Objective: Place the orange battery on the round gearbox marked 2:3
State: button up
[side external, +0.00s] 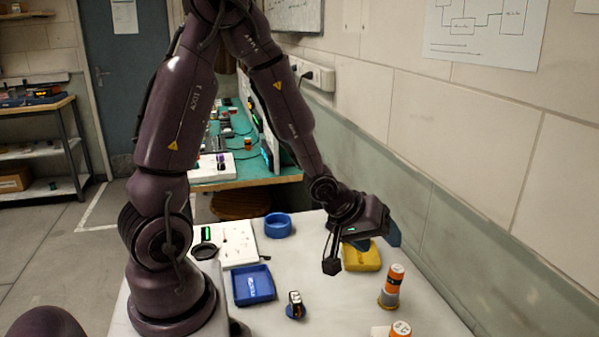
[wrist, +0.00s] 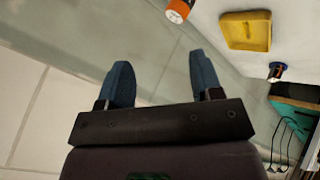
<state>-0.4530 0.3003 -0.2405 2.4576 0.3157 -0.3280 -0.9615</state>
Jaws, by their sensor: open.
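An orange battery (side external: 394,278) with dark and white bands stands upright at the right of the bench, on or in a low round base (side external: 387,301). I cannot read any marking there. A second orange cylinder with a marked white top (side external: 401,328) is cut off at the bottom edge; its marking is too small to read surely. The wrist view shows an orange cylinder with a white end (wrist: 178,9) at the top edge; I cannot tell which one. My gripper (side external: 378,240) is open and empty above the yellow tray, its blue fingers spread in the wrist view (wrist: 160,62).
The yellow tray (side external: 364,262) lies below my gripper. A blue tray (side external: 253,286), a small part with a blue base (side external: 295,307), a blue round dish (side external: 278,225) and a white board (side external: 238,243) stand left. The wall runs along the right. The bench middle is clear.

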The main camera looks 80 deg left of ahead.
jog(key=s+d+r+m+g, duration=0.1)
jog(key=s+d+r+m, duration=0.1)
jog(key=s+r+m, duration=0.3)
jog(key=s+d+r+m+g, duration=0.1)
jog(key=s+d+r+m, duration=0.2)
jog(key=s+r, duration=0.8)
jog(key=shift+s+d+r+m+g, duration=0.15)
jog(key=shift+d+r+m+g, duration=0.2)
jog(key=shift+r+m, duration=0.6)
